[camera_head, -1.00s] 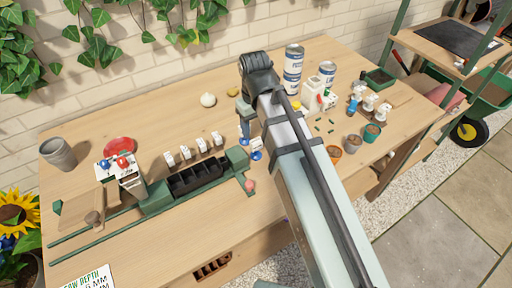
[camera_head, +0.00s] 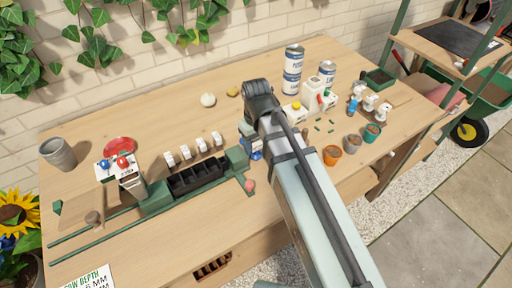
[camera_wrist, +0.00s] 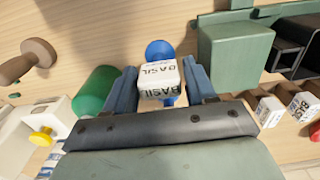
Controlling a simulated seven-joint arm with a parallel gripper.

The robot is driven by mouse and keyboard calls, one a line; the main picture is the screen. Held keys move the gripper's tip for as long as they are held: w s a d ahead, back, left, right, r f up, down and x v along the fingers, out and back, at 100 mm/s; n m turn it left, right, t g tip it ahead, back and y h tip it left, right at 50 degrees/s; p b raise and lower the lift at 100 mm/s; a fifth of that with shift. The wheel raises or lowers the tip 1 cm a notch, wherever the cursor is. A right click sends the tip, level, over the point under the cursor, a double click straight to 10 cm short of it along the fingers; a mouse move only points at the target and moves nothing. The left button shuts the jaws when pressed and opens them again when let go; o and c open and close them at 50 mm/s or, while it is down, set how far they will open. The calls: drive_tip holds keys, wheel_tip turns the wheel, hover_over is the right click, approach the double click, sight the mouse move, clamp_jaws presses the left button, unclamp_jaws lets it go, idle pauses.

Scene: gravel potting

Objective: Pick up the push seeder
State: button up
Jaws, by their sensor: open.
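The push seeder looks to be the small white block lettered BASIL (camera_wrist: 158,72) with a blue round end, in the middle of the wrist view. My gripper (camera_wrist: 162,68) is open, one blue-grey finger on each side of the block, with a visible gap beside it. In the head view my gripper (camera_head: 250,134) is low over the table's middle, and blue and white parts of the seeder (camera_head: 257,154) show beside it. The arm hides much of this spot. The seeder's lower part is hidden in the wrist view.
A green frame with a black cell tray (camera_head: 197,177) is close on the left. White lettered blocks (camera_head: 202,145) stand behind it. A green cylinder (camera_wrist: 97,90) and a brown knobbed tool (camera_wrist: 25,62) are near my gripper. Cans (camera_head: 293,70) and small pots (camera_head: 332,154) stand to the right.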

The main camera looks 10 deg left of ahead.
drive_tip(key=shift+f, duration=0.45)
drive_tip(key=c, duration=0.7)
drive_tip(key=shift+r, duration=0.1)
drive_tip(key=shift+c, duration=0.2)
drive_tip(key=shift+r, duration=4.95)
